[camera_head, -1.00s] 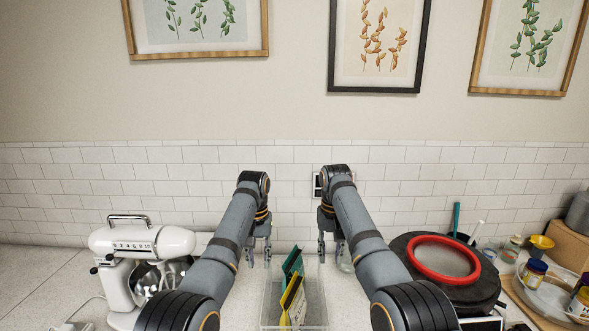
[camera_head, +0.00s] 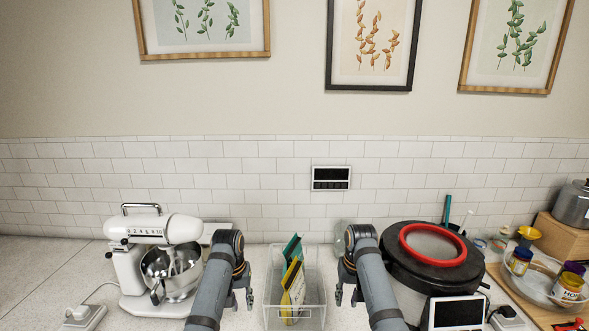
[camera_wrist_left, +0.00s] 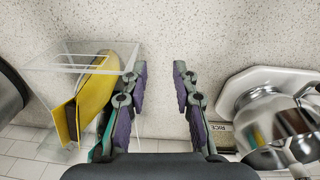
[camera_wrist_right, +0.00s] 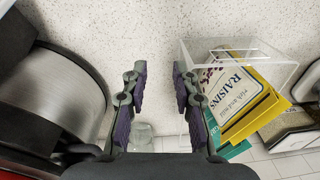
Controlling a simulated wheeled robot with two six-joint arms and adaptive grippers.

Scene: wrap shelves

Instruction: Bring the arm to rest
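My left gripper (camera_head: 241,292) hangs over the counter between the stand mixer and the clear bin. In the left wrist view its purple-padded fingers (camera_wrist_left: 158,92) are apart with only counter between them. My right gripper (camera_head: 347,290) hangs between the clear bin and the round black appliance. In the right wrist view its fingers (camera_wrist_right: 157,90) are also apart and empty. Both arms point down, one on each side of the bin, and touch nothing that I can see.
A clear bin (camera_head: 318,279) holds yellow and green packets (camera_head: 292,282), one labelled raisins. A white stand mixer (camera_head: 162,230) stands left. A black appliance with a red ring (camera_head: 402,246) stands right, near a tray (camera_head: 540,286) of jars. Speckled counter (camera_head: 40,280) is clear at far left.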

